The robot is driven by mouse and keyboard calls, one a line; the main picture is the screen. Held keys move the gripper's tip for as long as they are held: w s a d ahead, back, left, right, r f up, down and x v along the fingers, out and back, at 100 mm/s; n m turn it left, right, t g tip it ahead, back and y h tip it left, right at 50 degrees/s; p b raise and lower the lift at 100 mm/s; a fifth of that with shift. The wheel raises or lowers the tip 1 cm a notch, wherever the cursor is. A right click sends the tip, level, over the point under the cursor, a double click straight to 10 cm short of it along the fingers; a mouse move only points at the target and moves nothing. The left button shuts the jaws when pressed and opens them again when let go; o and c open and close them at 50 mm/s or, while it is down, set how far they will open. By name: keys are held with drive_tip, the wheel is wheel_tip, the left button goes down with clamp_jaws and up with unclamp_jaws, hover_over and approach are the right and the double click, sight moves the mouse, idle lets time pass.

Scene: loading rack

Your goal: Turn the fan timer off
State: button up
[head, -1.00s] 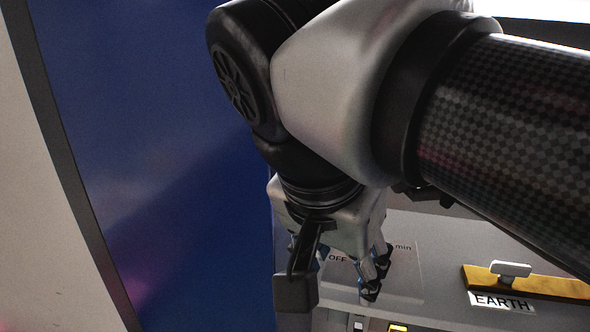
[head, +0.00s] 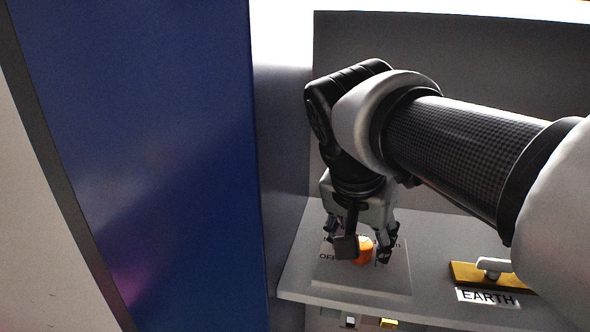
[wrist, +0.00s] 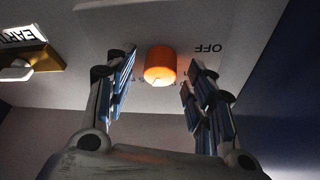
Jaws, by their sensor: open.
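The fan timer's orange knob (head: 365,250) stands on a pale plate (head: 390,278) marked OFF at its left. In the wrist view the orange knob (wrist: 160,66) sits between and just beyond my open fingers, with the OFF mark to its right. My gripper (head: 362,256) is open with a finger on either side of the knob; it also shows in the wrist view (wrist: 157,80). I see a gap between the knob and each finger. The knob's pointer direction is not clear, and part of the plate's lettering is hidden by my gripper.
A yellow bar with a white handle (head: 493,266) and an EARTH label (head: 488,297) lies to the right on the grey shelf. A blue panel (head: 150,150) stands at the left. Small switches (head: 388,322) sit on the front face below the shelf.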

drive_tip(key=shift+c, duration=0.4)
drive_tip(key=c, duration=1)
